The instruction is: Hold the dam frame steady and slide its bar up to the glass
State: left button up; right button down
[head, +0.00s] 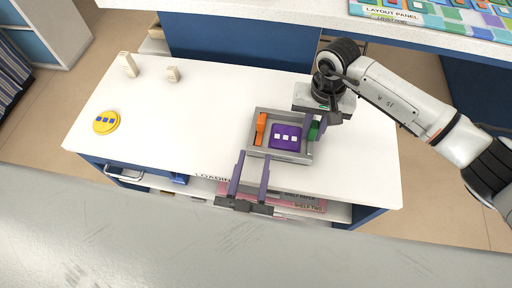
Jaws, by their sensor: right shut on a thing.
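The grey dam frame (282,155) lies on the white table. Inside it is a purple glass piece (287,133) with several pale squares on it. An orange bar (261,128) stands at the left inside the frame, with a gap between it and the glass. A green block (314,131) is at the frame's right side, partly hidden by my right gripper (316,126), which is shut on it. My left gripper (253,160) is open, its two purple fingers apart at the frame's near left corner. I cannot tell whether they touch the frame.
A yellow disc (106,122) with blue squares lies at the left of the white table (190,120). Two small cream blocks (127,64) (172,74) stand at the back left. A layout panel (430,12) lies on the far counter. The table between disc and frame is clear.

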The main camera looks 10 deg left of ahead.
aim_at(262, 130)
pick_arm(q)
jog(key=w, duration=1.1)
jog(key=shift+w, duration=0.3)
jog(key=shift+d, duration=0.1)
grip_shut()
